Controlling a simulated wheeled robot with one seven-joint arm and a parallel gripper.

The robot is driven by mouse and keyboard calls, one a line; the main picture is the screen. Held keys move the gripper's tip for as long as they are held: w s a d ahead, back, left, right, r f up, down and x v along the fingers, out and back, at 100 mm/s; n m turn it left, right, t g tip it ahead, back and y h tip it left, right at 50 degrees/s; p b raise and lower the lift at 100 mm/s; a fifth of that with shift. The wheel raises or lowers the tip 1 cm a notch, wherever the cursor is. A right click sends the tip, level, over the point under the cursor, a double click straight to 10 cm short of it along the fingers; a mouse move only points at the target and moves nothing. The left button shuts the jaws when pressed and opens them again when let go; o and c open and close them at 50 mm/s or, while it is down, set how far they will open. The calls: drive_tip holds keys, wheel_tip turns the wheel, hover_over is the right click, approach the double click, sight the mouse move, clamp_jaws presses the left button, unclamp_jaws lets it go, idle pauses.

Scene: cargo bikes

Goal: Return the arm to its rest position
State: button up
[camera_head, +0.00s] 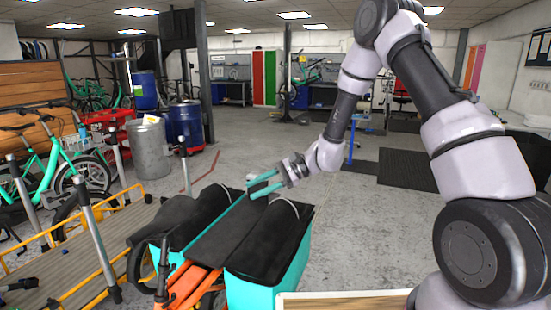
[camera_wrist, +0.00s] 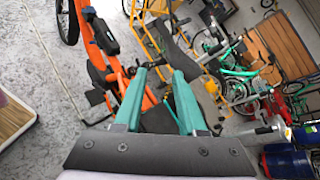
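My arm reaches in from the right side of the head view and bends down to my gripper (camera_head: 262,184). The gripper has two teal fingers, spread apart with nothing visible between them. It is over the far part of the cargo bike's black covers (camera_head: 212,240); I cannot tell how high above them it is. In the wrist view the open fingers (camera_wrist: 160,80) point towards an orange bike frame (camera_wrist: 104,75). Part of what lies beyond the fingers is hidden by them and the gripper's grey body.
The cargo bike's teal box (camera_head: 250,295) stands below. A yellow-railed wooden platform (camera_head: 75,255) and green bikes (camera_head: 65,165) are at left. A grey bin (camera_head: 151,148) and blue barrels (camera_head: 185,125) stand behind. A pale board edge (camera_head: 345,300) is in front. Open floor (camera_head: 345,215) lies to the right.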

drive_tip(key=s+d+r+n+h, duration=0.25)
drive_tip(key=d+r, duration=0.35)
drive_tip(key=r, duration=0.4)
drive_tip(key=s+d+r+n+t+h, duration=0.1)
drive_tip(key=s+d+r+t+h, duration=0.3)
drive_tip(key=s+d+r, duration=0.4)
drive_tip(key=s+d+r+n+t+h, duration=0.1)
drive_tip(key=s+d+r+t+h, duration=0.3)
drive_tip(key=s+d+r, duration=0.5)
drive_tip(key=d+r+t, duration=0.1)
drive_tip(key=d, duration=0.6)
drive_tip(key=shift+s+r+t+h, duration=0.15)
drive_tip(key=shift+r+t+h, duration=0.05)
drive_tip(key=shift+t+h, duration=0.15)
drive_tip(key=shift+n, duration=0.35)
